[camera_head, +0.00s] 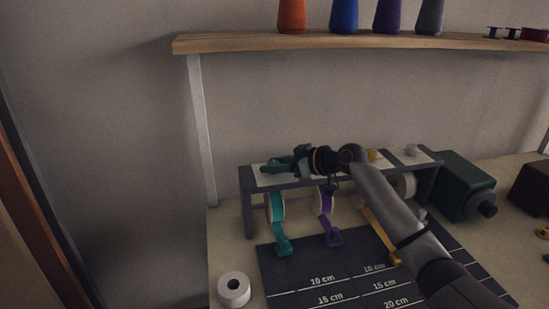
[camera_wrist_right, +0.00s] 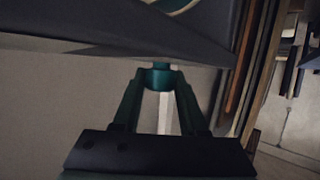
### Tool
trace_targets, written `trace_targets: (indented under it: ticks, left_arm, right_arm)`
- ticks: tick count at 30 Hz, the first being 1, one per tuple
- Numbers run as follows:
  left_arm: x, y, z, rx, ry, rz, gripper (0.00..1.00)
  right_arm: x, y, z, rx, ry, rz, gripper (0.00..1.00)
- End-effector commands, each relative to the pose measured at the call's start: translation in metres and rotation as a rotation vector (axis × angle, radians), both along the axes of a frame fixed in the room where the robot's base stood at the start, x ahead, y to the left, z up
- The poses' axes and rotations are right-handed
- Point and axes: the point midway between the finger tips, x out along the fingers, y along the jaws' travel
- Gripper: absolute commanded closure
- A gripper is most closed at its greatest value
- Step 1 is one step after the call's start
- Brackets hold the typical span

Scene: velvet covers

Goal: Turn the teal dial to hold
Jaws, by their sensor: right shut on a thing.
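A dark grey rack (camera_head: 247,213) carries ribbon spools under a top bar with pale label plates. A teal ribbon spool (camera_head: 276,205) hangs at its left end. My right gripper (camera_head: 272,168) reaches along the bar from the right, its green fingers above the teal spool. In the right wrist view its fingers close on the small round teal dial (camera_wrist_right: 160,77). The gripper mostly covers the dial in the head view, and its pointer and the label marks cannot be read. My left gripper is not in view.
A yellow knob (camera_head: 373,155) and a grey knob (camera_head: 411,150) stand farther right on the bar. A purple ribbon (camera_head: 331,236) hangs mid-rack. A dark measuring mat (camera_head: 300,270) lies in front, a white roll (camera_head: 234,289) beside it. A green box (camera_head: 463,185) stands right; a thread shelf (camera_head: 230,43) is above.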

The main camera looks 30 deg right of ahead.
Motion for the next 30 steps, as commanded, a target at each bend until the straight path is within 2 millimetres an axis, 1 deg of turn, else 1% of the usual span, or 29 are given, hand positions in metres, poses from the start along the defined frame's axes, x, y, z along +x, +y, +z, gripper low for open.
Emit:
trace_targets:
  ticks: [1, 3, 5, 12, 15, 18, 21, 30]
  left_arm:
    - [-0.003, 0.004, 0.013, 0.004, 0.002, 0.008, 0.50]
    - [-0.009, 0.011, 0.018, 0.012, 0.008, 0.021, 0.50]
    - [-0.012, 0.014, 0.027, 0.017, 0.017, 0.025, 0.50]
    - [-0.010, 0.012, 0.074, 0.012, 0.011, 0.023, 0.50]
    - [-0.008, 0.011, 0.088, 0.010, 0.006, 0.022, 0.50]
    - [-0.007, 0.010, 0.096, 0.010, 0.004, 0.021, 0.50]
    - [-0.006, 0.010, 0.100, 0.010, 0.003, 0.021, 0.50]
    - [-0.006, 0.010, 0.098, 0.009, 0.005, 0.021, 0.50]
  right_arm:
    - [-0.001, 0.001, 0.006, -0.002, 0.003, -0.029, 1.00]
    - [-0.001, 0.002, 0.007, -0.002, 0.003, -0.079, 1.00]
    - [-0.002, 0.002, 0.008, -0.002, 0.004, -0.122, 1.00]
    - [-0.001, 0.004, 0.007, 0.003, 0.004, -0.300, 1.00]
    - [-0.001, 0.004, 0.006, 0.006, 0.005, -0.374, 1.00]
    - [-0.001, 0.005, 0.004, 0.008, 0.005, -0.449, 1.00]
    - [-0.001, 0.005, 0.002, 0.010, 0.005, -0.523, 1.00]
    - [0.000, 0.005, -0.002, 0.010, 0.005, -0.724, 1.00]
